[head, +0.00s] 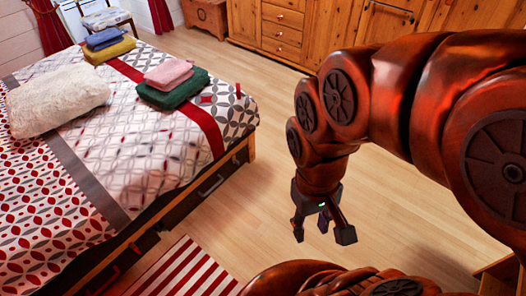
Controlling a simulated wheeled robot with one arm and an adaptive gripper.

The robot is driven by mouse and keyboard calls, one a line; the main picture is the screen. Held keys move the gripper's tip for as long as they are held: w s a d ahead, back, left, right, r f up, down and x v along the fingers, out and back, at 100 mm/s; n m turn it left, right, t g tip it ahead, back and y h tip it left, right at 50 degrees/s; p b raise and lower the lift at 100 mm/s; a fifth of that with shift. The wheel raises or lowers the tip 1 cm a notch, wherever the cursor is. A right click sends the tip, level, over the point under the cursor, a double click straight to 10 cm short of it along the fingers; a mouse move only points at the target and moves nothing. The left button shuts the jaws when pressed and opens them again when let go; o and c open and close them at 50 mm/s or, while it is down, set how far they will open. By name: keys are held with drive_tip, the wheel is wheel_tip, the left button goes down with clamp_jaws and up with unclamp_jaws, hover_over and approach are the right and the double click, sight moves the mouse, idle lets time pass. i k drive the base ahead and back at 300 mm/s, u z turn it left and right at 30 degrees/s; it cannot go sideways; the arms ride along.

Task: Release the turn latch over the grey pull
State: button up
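The bed's side has dark drawers (191,197) below the mattress. A small grey pull (210,186) shows on the drawer nearer the bed's foot. A reddish pull (108,277) shows on the drawer nearer the picture's bottom left. A turn latch over the grey pull is too small and dark to make out clearly. My gripper (322,232) hangs over the wooden floor, right of the bed and apart from it. Its dark fingers point down and are spread, with nothing visible held between them.
Folded green and pink towels (172,88) and a fluffy cushion (58,98) lie on the bed. A red-striped rug (175,272) lies beside it. Wooden cabinets (285,30) line the back. The floor (255,215) between bed and gripper is clear.

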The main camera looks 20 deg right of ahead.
sight(233, 157)
drive_tip(key=z, duration=1.7)
drive_tip(key=i, duration=1.25)
drive_tip(key=u, duration=3.85)
